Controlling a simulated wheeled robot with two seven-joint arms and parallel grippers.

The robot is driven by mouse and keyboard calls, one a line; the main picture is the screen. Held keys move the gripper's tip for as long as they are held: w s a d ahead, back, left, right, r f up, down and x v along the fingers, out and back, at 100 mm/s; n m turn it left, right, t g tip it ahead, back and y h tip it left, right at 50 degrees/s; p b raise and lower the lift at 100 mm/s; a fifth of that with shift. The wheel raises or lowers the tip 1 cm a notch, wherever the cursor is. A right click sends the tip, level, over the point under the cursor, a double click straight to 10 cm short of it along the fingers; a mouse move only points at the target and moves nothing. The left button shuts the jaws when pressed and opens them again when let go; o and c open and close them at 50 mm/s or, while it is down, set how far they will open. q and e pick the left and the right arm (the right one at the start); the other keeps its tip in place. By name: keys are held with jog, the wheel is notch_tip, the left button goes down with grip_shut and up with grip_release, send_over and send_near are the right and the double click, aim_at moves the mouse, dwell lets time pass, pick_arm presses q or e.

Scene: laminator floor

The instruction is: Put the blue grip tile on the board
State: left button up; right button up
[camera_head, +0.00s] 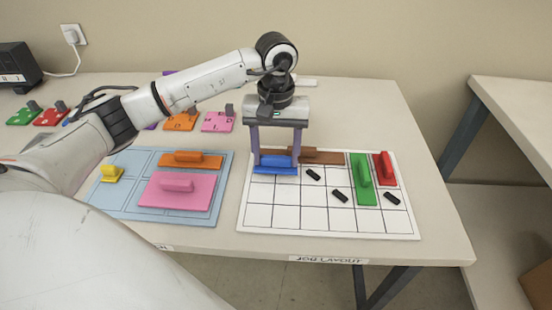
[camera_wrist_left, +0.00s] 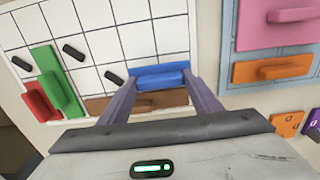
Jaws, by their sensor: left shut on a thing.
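The blue grip tile (camera_head: 262,169) is between the fingers of my left gripper (camera_head: 276,160), over the upper left cells of the white gridded board (camera_head: 285,217). My left gripper is shut on the tile's raised grip. The tile also shows in the left wrist view (camera_wrist_left: 160,76), level and next to the brown tile. I cannot tell whether its underside touches the board. On the board are a brown tile (camera_head: 325,157) at the back edge, a green tile (camera_head: 363,180) and a red tile (camera_head: 384,168) at the right. My right gripper is out of view.
Several small black blocks (camera_head: 340,195) lie on board cells. A light blue tray (camera_head: 120,204) at the left holds yellow (camera_head: 111,174), orange (camera_head: 191,160) and pink (camera_head: 178,191) tiles. Coloured tags (camera_head: 218,122) line the table's back. The board's front left cells are clear.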

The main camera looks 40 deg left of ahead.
aim_at(276, 157)
pick_arm(q)
jog(key=shift+f, duration=1.05)
jog(key=o, duration=1.4)
notch_tip(276, 157, up, 12)
jog(key=shift+r+b, duration=0.15)
jog(key=shift+b, duration=0.15)
